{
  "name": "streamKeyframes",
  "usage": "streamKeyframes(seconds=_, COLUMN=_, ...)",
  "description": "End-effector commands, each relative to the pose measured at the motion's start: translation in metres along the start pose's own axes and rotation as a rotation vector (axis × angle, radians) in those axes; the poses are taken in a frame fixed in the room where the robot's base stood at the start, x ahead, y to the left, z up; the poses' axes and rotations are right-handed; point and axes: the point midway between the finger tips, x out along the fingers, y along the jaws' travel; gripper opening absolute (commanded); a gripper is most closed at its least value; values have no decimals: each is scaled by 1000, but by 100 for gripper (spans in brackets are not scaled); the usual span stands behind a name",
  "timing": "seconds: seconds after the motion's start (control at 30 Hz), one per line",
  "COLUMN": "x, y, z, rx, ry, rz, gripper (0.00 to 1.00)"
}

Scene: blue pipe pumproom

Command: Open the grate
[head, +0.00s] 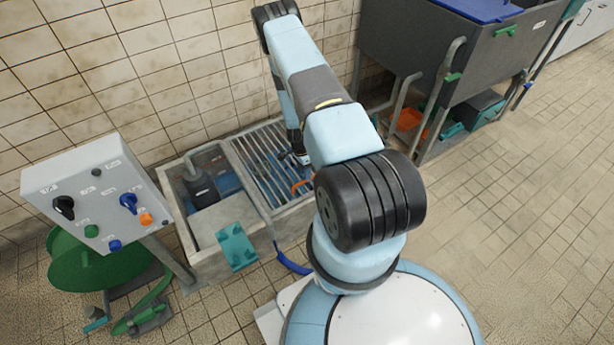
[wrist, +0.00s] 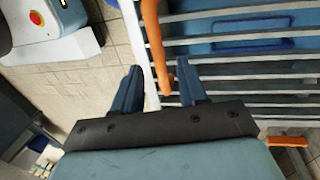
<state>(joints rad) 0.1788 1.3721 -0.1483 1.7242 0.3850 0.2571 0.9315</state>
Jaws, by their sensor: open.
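The grate (head: 262,165) is a panel of grey metal bars lying over the right part of a concrete pit. Its bars also fill the right side of the wrist view (wrist: 250,83). An orange handle (head: 303,184) stands at the grate's right edge. In the wrist view the orange handle (wrist: 155,45) reaches down between the two dark blue fingers of my gripper (wrist: 158,88). The fingers are open, one on each side of the handle, with a gap visible on both sides. In the head view my arm hides most of my gripper and part of the grate.
A control box (head: 97,195) with knobs stands left of the pit, above a green hose reel (head: 85,270). A dark tank (head: 455,50) on legs stands at the back right. A pump (head: 202,185) sits in the pit's open left part. Tiled floor on the right is clear.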

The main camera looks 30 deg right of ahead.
Motion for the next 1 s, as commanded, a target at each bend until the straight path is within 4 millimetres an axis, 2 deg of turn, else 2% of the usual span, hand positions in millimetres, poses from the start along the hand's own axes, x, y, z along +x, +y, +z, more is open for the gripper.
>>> streamKeyframes(seconds=0.03, x=8, y=1, z=0, rx=0, ry=0, rz=2, gripper=42)
streamKeyframes(seconds=0.23, x=25, y=0, z=0, rx=1, ry=0, rz=0, gripper=42)
streamKeyframes(seconds=0.63, x=29, y=0, z=0, rx=1, ry=0, rz=0, gripper=41)
streamKeyframes(seconds=1.0, x=29, y=0, z=0, rx=1, ry=0, rz=-1, gripper=6)
